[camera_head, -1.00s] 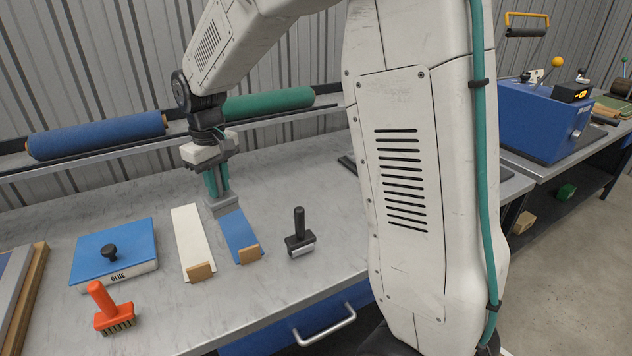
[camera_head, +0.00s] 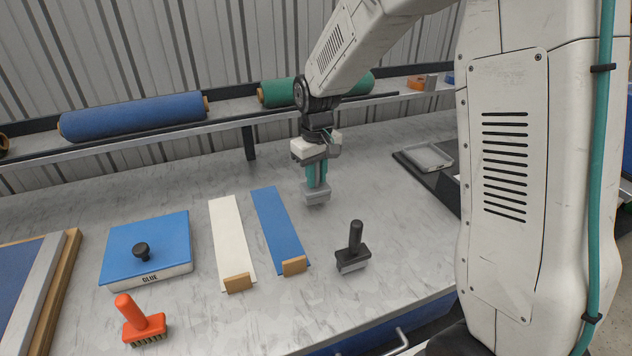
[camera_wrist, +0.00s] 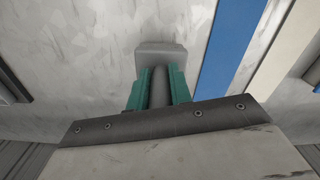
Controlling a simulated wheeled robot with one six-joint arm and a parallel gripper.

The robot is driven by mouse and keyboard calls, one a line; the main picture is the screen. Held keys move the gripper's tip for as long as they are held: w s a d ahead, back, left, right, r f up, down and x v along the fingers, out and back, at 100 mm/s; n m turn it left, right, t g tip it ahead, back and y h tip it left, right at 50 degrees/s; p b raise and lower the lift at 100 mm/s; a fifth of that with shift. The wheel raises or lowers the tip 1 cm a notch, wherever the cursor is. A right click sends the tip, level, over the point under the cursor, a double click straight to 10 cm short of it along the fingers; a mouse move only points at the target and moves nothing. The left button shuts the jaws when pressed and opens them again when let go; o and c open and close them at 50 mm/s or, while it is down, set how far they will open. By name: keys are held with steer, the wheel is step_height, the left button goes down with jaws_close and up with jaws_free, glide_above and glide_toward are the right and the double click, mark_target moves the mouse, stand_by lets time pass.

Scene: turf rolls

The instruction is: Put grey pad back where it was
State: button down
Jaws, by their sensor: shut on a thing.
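The grey pad (camera_head: 316,195) is a small pale grey block below my gripper (camera_head: 317,175), right of the far end of the blue strip (camera_head: 276,222). My gripper's teal fingers are shut on the pad's dark upright handle. In the wrist view the pad (camera_wrist: 160,54) shows beyond the fingertips (camera_wrist: 158,85), with the handle between them. The pad looks roughly level. I cannot tell whether its underside touches the bench or hangs just above it.
A cream strip (camera_head: 231,240), a blue GLUE box (camera_head: 150,243), an orange brush (camera_head: 141,318) and a black-handled tool (camera_head: 353,248) stand on the bench (camera_head: 210,175). A shallow grey tray (camera_head: 428,157) lies at the right. Blue and green rolls are behind. Bench space around the pad is clear.

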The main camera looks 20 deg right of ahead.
steer(key=shift+f, duration=1)
steer(key=c, duration=1.3)
jaws_free()
steer(key=shift+f, duration=0.15)
steer(key=shift+o, duration=0.2)
